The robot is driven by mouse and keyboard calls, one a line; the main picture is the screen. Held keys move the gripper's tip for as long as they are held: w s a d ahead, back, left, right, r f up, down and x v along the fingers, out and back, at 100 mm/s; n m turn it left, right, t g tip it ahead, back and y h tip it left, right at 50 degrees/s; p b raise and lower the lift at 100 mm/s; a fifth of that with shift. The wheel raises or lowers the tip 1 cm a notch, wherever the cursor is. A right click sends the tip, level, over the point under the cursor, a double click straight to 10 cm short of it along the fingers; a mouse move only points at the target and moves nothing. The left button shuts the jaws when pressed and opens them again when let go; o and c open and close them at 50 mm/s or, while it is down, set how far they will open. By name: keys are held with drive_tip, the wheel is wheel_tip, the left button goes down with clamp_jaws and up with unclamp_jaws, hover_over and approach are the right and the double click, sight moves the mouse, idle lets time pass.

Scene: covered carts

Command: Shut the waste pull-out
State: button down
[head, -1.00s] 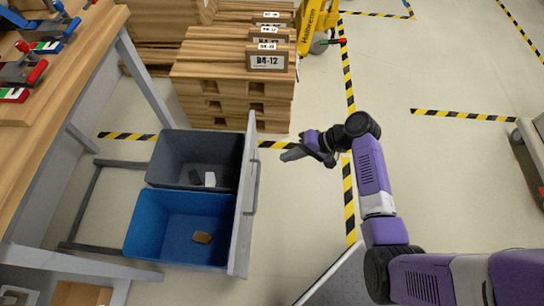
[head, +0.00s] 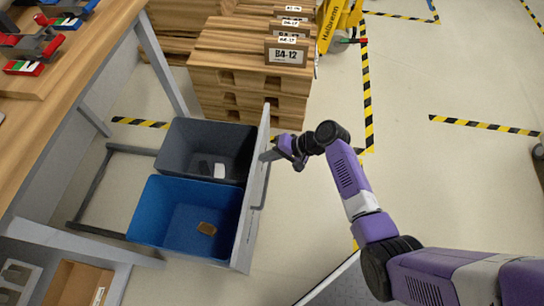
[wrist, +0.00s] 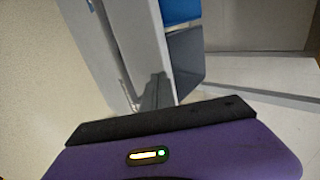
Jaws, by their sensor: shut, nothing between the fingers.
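The waste pull-out stands extended from under the workbench, with a grey front panel (head: 243,232) and a bar handle (head: 264,188) on its outer face. Behind the panel are a grey bin (head: 178,140) and a blue bin (head: 150,195), each holding small scraps. My gripper (head: 268,155) is shut and empty at the outer face of the panel, near the handle's upper end; I cannot tell whether it touches.
The workbench (head: 95,50) with red and blue clamps is at left. Wooden pallets (head: 235,75) with B4-12 signs stand behind the pull-out. A yellow pallet truck (head: 338,22) is at the back. Open floor with striped tape lies to the right.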

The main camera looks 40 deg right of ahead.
drive_tip(key=shift+a, duration=0.1)
drive_tip(key=w+a+b, duration=1.4)
drive_tip(key=w+a, duration=1.3)
drive_tip(key=shift+w+b, duration=0.2)
drive_tip(key=shift+b, duration=0.1)
drive_tip(key=shift+a+r, duration=0.15)
drive_tip(key=shift+a, duration=0.05)
